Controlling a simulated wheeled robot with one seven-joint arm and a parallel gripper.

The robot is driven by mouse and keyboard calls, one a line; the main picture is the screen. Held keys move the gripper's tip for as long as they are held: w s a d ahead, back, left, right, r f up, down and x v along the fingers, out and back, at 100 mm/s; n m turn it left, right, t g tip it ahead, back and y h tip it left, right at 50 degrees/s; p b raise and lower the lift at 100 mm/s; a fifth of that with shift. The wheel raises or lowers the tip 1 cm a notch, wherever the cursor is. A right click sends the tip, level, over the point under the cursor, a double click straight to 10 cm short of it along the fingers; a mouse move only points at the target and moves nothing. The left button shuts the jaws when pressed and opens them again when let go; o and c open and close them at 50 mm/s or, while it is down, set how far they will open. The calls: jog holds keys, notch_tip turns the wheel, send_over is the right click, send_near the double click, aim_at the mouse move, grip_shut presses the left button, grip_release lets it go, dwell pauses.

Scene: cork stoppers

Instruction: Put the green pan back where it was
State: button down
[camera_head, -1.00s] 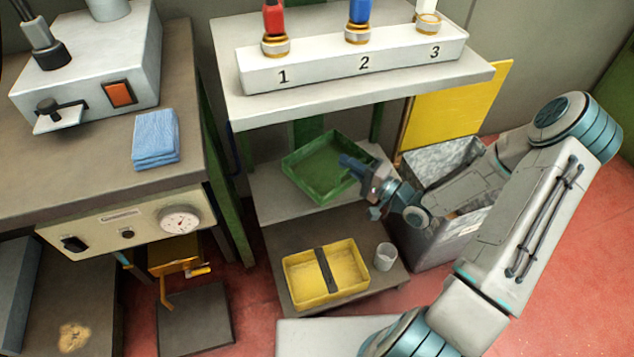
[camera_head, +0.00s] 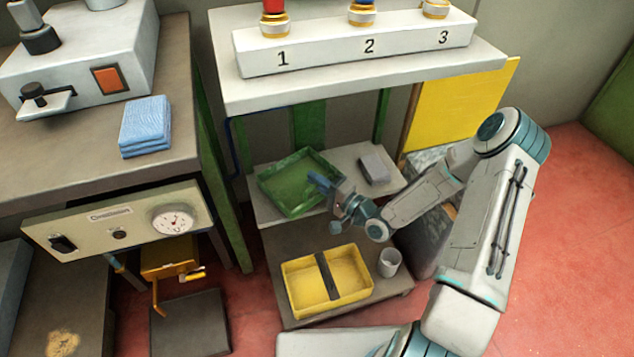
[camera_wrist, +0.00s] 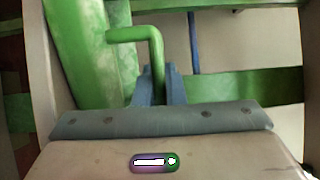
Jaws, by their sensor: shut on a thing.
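The green pan (camera_head: 290,186) is a shallow rectangular tray at the middle shelf of the white-topped stand. It is tilted in the head view, and I cannot tell whether it touches the shelf. My gripper (camera_head: 322,182) is at its right side, shut on it. In the wrist view the blue fingers (camera_wrist: 158,88) close around a bent green handle (camera_wrist: 155,50) of the pan. The pan's far side is hidden in the wrist view.
A grey block (camera_head: 374,168) lies on the middle shelf (camera_head: 345,160), right of the pan. Below stand a yellow tray (camera_head: 350,268) with a dark bar and a grey cup (camera_head: 389,262). The white top (camera_head: 490,55) overhangs. A grey bin stands at the right, partly behind my arm.

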jog(key=c, duration=1.5)
grip_release()
jog(key=shift+d, duration=0.1)
